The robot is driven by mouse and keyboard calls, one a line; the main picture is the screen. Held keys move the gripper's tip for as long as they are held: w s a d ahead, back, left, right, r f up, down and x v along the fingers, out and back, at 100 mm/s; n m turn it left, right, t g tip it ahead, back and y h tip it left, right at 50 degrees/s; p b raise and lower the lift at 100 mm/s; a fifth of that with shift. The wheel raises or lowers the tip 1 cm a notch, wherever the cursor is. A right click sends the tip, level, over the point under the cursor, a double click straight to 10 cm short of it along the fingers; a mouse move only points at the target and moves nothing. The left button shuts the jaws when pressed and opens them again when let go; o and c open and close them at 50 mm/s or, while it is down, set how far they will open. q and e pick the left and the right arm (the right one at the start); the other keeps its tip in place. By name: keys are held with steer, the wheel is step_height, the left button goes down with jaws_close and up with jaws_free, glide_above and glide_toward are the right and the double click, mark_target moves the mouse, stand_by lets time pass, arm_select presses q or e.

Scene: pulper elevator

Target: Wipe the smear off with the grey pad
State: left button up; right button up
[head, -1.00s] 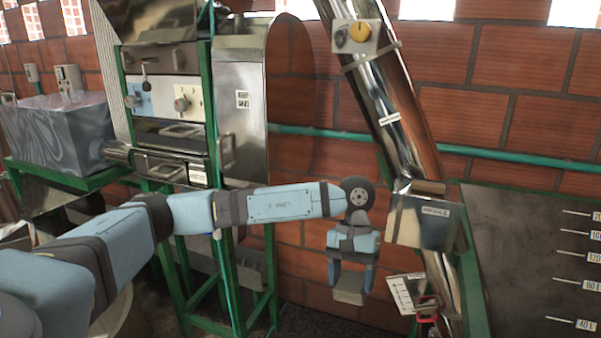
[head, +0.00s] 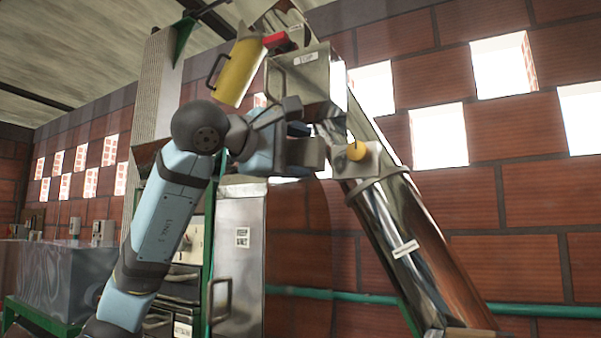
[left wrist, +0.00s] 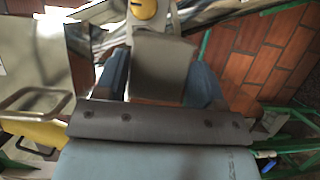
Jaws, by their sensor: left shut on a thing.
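My left gripper (head: 287,145) is raised beside the upper part of the steel elevator tube (head: 410,230). It is shut on the grey pad (head: 308,153), a flat block jutting out from its fingers. In the left wrist view the pad (left wrist: 160,72) sits between the two blue fingers. The pad is close to the small plate with the yellow knob (head: 357,151) on the tube; whether they touch I cannot tell. The knob also shows at the top of the left wrist view (left wrist: 144,8). I cannot make out a smear. My right gripper is not in view.
A steel box (head: 298,85) with a handle stands just above the gripper. A yellow cylinder (head: 238,72) with a handle and a red part (head: 276,40) are close at its upper left. A steel cabinet (head: 238,262) stands below. A brick wall (head: 480,205) is behind.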

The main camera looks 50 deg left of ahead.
mark_target(303, 151)
arm_select(q)
steer(key=shift+s+a+r, duration=0.3)
steer(key=shift+s+r, duration=0.1)
steer(key=shift+s, duration=0.3)
steer(key=shift+s+a+r, duration=0.1)
steer(key=shift+r, duration=0.1)
steer(key=shift+w+a+b, duration=0.1)
steer(key=shift+w+a, duration=0.2)
steer(key=shift+w, duration=0.6)
steer(key=shift+w+a+b, duration=0.15)
steer(key=shift+w+a, duration=0.1)
steer(key=shift+w, duration=0.65)
steer(key=shift+w+a+b, duration=0.1)
steer(key=shift+w+a, duration=0.2)
steer(key=shift+w, duration=0.6)
steer(key=w, duration=0.2)
steer(key=w+a+p, duration=0.1)
steer(key=w, duration=0.1)
steer(key=w+a, duration=0.1)
steer(key=w, duration=0.1)
steer(key=shift+w+r+p, duration=0.1)
steer(key=shift+w+p, duration=0.05)
steer(key=shift+p, duration=0.2)
steer(key=shift+w, duration=0.15)
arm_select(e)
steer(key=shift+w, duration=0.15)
